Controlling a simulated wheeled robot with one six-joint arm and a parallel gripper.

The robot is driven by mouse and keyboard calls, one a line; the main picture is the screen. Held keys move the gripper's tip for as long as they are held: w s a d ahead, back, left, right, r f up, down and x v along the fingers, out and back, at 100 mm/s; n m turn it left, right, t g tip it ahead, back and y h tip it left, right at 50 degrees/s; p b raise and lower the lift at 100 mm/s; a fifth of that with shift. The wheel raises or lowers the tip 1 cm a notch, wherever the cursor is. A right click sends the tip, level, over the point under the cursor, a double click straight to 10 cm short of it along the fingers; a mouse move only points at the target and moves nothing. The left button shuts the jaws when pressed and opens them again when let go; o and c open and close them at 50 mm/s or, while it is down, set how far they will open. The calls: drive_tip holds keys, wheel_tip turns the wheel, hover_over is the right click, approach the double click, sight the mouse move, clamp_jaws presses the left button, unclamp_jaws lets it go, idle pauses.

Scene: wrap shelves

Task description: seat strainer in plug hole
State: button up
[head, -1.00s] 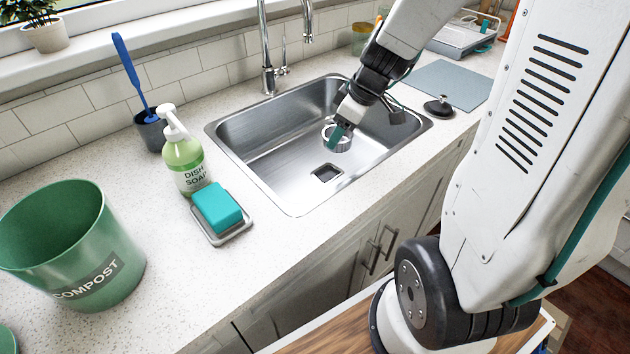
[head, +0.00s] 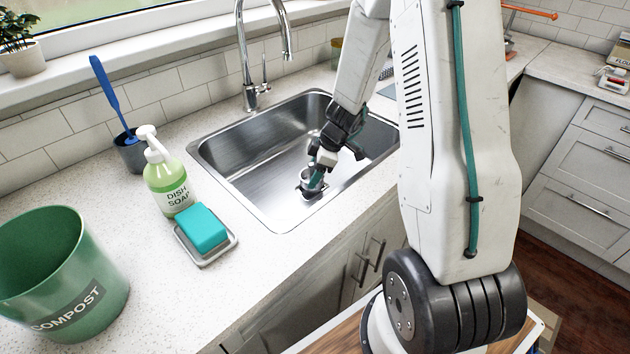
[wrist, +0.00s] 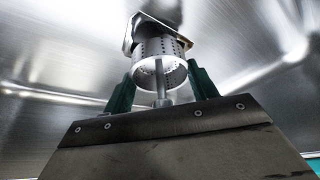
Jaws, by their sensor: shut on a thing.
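The strainer (head: 309,183) is a small silver perforated cup with a central stem. It is upright or nearly so over the square plug hole (head: 315,195) in the sink floor, which it largely hides. My gripper (head: 318,168) is shut on the strainer from above. In the wrist view the strainer (wrist: 160,70) lies between my green fingertips (wrist: 162,88), and the square metal plug hole surround (wrist: 140,30) shows right behind it. I cannot tell whether the strainer touches the surround or has any part in the hole.
The steel sink (head: 245,165) has walls around my gripper and is otherwise empty. The tap (head: 250,60) stands behind it. Left on the counter are the dish soap (head: 168,180), a teal sponge (head: 203,228) on a tray, a brush in a dark cup (head: 130,152) and the compost bin (head: 60,275).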

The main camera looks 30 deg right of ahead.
drive_tip(key=shift+f, duration=1.7)
drive_tip(key=shift+f, duration=0.1)
drive_tip(key=o, duration=1.1)
drive_tip(key=shift+c, duration=0.2)
drive_tip(key=v, duration=1.2)
drive_tip(key=s+a+r+m, duration=0.2)
drive_tip(key=s+a+r, duration=0.1)
drive_tip(key=a+r, duration=0.4)
drive_tip(key=s+a+r+m+g+h, duration=0.1)
drive_tip(key=s+a+r+m, duration=0.2)
drive_tip(key=s+a+r, duration=0.45)
drive_tip(key=s+r+m+h, duration=0.1)
drive_tip(key=s+r+m, duration=0.2)
drive_tip(key=s, duration=0.4)
drive_tip(key=s+r+m+h, duration=0.1)
drive_tip(key=s+r+m, duration=0.2)
drive_tip(key=s, duration=0.5)
drive_tip(key=shift+a+h, duration=0.35)
drive_tip(key=shift+h, duration=0.05)
drive_tip(key=shift+r, duration=0.15)
